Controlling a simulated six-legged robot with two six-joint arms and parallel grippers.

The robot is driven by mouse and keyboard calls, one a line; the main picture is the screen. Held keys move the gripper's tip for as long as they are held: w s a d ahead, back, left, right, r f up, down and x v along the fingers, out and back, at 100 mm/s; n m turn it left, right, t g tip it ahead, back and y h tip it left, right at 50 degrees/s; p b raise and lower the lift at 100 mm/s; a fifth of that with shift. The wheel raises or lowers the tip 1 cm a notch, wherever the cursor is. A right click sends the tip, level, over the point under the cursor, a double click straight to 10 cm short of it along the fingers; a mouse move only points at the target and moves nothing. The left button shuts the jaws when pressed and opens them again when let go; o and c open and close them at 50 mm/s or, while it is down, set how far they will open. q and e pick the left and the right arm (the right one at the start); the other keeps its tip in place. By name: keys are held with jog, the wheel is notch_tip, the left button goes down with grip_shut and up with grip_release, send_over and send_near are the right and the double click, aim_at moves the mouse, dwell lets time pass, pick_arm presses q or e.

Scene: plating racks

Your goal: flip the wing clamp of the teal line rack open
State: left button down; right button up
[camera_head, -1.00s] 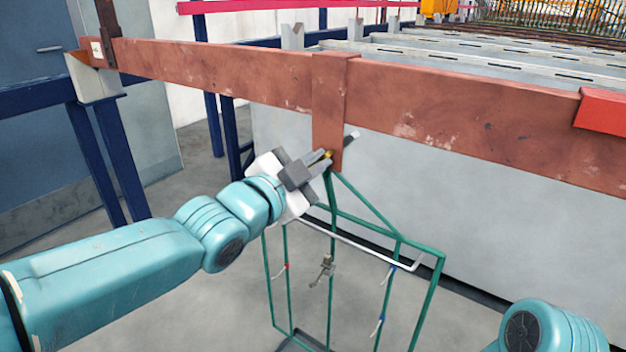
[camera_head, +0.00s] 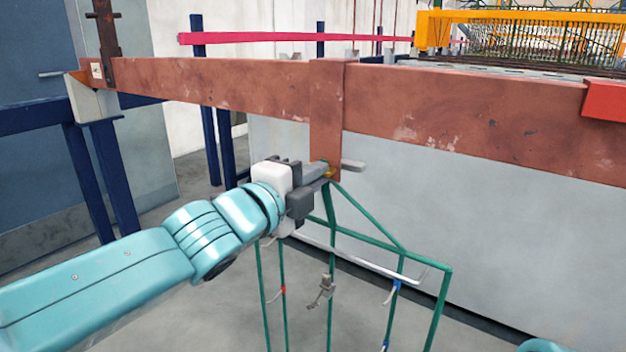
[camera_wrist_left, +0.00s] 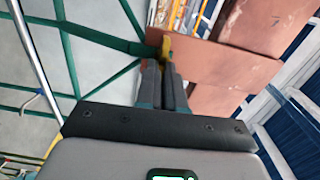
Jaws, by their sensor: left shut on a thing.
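The teal line rack (camera_head: 366,236) is a green wire frame hanging below a copper-coloured upright strap on the copper bar. At the foot of the strap is the wing clamp, with a small yellow part (camera_head: 330,172) and a grey wing end (camera_head: 353,165) sticking out to the right, nearly level. My left gripper (camera_head: 318,172) comes from the left and is shut on the clamp's near wing, which its fingers mostly hide. In the left wrist view the fingers (camera_wrist_left: 166,85) are close together, just below the yellow part (camera_wrist_left: 165,46). My right gripper is out of view.
The long copper bar (camera_head: 450,105) crosses above the rack. A red block (camera_head: 604,102) sits on it at right. Small clips, including a grey one (camera_head: 323,288), hang inside the rack. A pale tank wall (camera_head: 480,230) stands behind. Floor at lower left is open.

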pick_arm(q)
jog(key=shift+m, duration=0.3)
dwell(0.4)
jog(key=c, duration=1.3)
grip_release()
jog(key=shift+o, duration=0.2)
jog(key=p+v, duration=0.2)
jog(key=v, duration=1.4)
jog(key=shift+p, duration=0.4)
jog(key=shift+s+a, duration=0.1)
